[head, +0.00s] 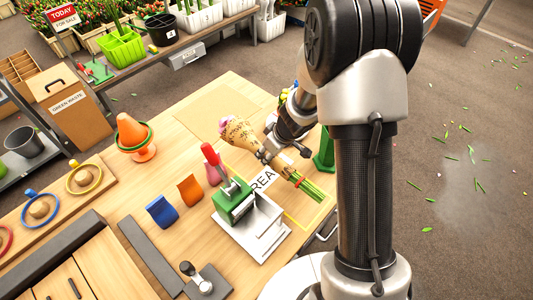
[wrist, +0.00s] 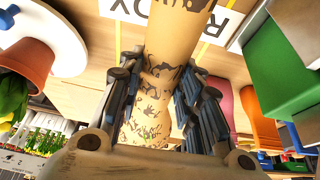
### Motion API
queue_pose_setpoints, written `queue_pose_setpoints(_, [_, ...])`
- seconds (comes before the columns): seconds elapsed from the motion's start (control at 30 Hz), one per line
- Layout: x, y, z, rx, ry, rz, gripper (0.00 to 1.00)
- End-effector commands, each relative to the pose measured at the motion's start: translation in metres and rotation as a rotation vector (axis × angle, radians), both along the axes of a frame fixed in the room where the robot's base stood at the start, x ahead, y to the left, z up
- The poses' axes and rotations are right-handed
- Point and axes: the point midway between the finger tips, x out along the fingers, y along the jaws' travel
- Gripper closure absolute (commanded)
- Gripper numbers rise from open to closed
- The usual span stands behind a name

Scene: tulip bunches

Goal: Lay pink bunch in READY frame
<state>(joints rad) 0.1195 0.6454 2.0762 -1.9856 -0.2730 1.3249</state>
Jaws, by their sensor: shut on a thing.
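The pink bunch (head: 238,132) is wrapped in patterned brown paper, with pink blooms at its upper left end and green stems (head: 312,188) at its lower right end. My gripper (head: 272,152) is shut around the wrapped middle. In the wrist view the paper wrap (wrist: 160,85) runs between both fingers of my gripper (wrist: 160,105). The READY frame (head: 297,221) is a yellow outline on the wooden table with a white label, partly hidden by the bunch and the green device. The bunch appears above the frame, tilted across it; its exact height I cannot tell.
A green and white device (head: 240,205) with a red handle stands close to the frame's left side. A green stand (head: 324,150) is at right. Blue (head: 162,211) and orange (head: 190,190) pieces stand left. An orange cone (head: 132,130) is farther left.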

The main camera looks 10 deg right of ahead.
Motion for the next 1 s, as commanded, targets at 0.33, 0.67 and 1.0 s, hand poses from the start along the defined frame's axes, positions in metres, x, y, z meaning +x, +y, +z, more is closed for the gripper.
queue_pose_setpoints(0.33, [-0.001,0.0,-0.029,0.002,0.0,-0.002,0.99])
queue_pose_setpoints(0.67, [-0.001,0.0,-0.048,0.003,0.0,-0.004,0.99])
queue_pose_setpoints(1.0, [-0.001,0.0,-0.052,0.003,0.001,-0.004,0.99])
